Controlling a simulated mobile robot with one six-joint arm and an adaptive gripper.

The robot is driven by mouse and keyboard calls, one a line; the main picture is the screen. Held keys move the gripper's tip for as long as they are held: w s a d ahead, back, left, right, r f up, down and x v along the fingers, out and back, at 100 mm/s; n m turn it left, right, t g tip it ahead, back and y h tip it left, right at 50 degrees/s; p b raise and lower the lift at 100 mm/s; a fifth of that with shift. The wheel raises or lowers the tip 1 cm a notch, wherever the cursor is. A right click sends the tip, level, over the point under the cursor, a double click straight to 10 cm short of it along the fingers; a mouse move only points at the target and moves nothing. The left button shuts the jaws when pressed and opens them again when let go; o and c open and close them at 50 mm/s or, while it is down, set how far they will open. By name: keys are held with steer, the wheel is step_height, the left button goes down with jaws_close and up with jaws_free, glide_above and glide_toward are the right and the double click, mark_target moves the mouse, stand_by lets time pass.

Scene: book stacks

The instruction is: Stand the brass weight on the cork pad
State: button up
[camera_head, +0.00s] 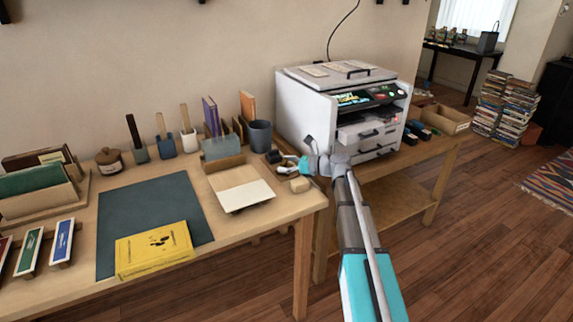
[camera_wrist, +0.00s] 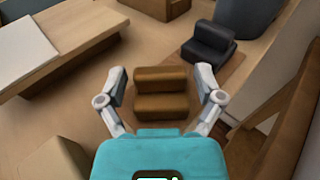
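The brass weight (camera_wrist: 162,92), a brown-gold stepped block, lies between the two fingers of my gripper (camera_wrist: 161,80) in the wrist view. The fingers are open, with a gap visible on each side of the weight. In the head view my gripper (camera_head: 300,165) is over the right end of the table and mostly hides the weight. A thin brown square, which looks like the cork pad (camera_wrist: 229,68), lies beyond and to the right of the weight. A similar black stepped block (camera_wrist: 208,44) stands at the pad's far left part.
A pale block (camera_wrist: 52,160) lies close to my gripper at lower left. A light board (camera_wrist: 22,48) is at left. A grey cup (camera_head: 260,136) stands behind. The large white printer (camera_head: 310,115) stands close on the right.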

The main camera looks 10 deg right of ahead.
steer(key=shift+r, duration=0.2)
stand_by(0.4)
steer(key=p+v, duration=0.2)
steer(key=v, duration=1)
